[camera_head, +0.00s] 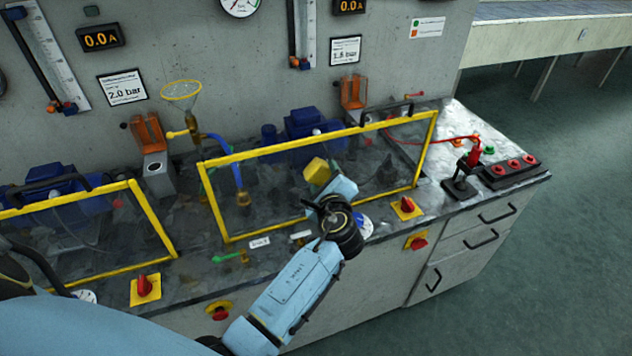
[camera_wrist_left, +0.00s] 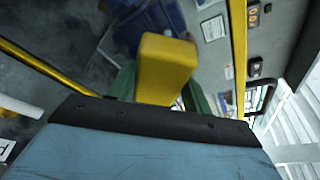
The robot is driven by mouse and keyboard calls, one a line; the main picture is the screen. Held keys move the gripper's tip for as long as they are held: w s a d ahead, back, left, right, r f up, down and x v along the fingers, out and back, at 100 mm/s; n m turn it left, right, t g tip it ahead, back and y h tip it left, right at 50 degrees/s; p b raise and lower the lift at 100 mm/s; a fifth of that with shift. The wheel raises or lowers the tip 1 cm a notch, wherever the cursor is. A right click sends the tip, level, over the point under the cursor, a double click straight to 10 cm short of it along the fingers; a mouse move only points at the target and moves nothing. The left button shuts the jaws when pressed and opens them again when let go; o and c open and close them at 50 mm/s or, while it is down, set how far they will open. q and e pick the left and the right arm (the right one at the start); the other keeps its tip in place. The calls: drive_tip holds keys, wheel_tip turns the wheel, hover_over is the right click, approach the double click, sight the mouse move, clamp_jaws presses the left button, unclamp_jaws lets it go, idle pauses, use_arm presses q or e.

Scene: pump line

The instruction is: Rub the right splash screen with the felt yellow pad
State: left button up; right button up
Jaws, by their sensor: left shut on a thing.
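The right splash screen (camera_head: 311,146) is a clear panel in a yellow frame, standing upright along the bench front. Its frame also shows in the left wrist view (camera_wrist_left: 239,50). The felt yellow pad (camera_head: 317,171) is a small yellow block in front of the panel, right of its middle. My left gripper (camera_head: 326,184) is shut on the pad, which sticks out beyond the fingers in the left wrist view (camera_wrist_left: 165,65). I cannot tell whether the pad touches the panel. My right gripper is not in view.
The left splash screen (camera_head: 150,220) stands to the left. Behind the right screen are a blue pump (camera_head: 305,122) and a funnel (camera_head: 181,95). Red-yellow switches (camera_head: 407,207) line the bench front. A red-and-black clamp stand (camera_head: 467,170) and a socket strip (camera_head: 510,170) sit at the right end.

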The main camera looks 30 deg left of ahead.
sight(309, 182)
use_arm(q)
drive_tip(key=shift+w+d+b, duration=0.7)
drive_tip(key=shift+w+d, duration=0.55)
drive_tip(key=shift+w, duration=0.15)
drive_tip(key=shift+w+a+r, duration=0.1)
drive_tip(key=shift+r, duration=0.05)
drive_tip(key=shift+s+a+p, duration=0.7)
drive_tip(key=shift+s+p, duration=0.2)
drive_tip(key=shift+p, duration=0.3)
drive_tip(key=shift+s+a+p, duration=0.45)
drive_tip(key=shift+s+a, duration=0.1)
drive_tip(key=shift+s, duration=0.1)
drive_tip(key=shift+s+a+p, duration=0.6)
drive_tip(key=shift+s+p, duration=0.05)
drive_tip(key=shift+s, duration=0.1)
drive_tip(key=shift+s+a+p, duration=0.45)
drive_tip(key=shift+s+a, duration=0.05)
drive_tip(key=shift+s, duration=0.2)
drive_tip(key=shift+s+a+p, duration=0.8)
drive_tip(key=shift+s+a, duration=0.4)
drive_tip(key=shift+s, duration=0.05)
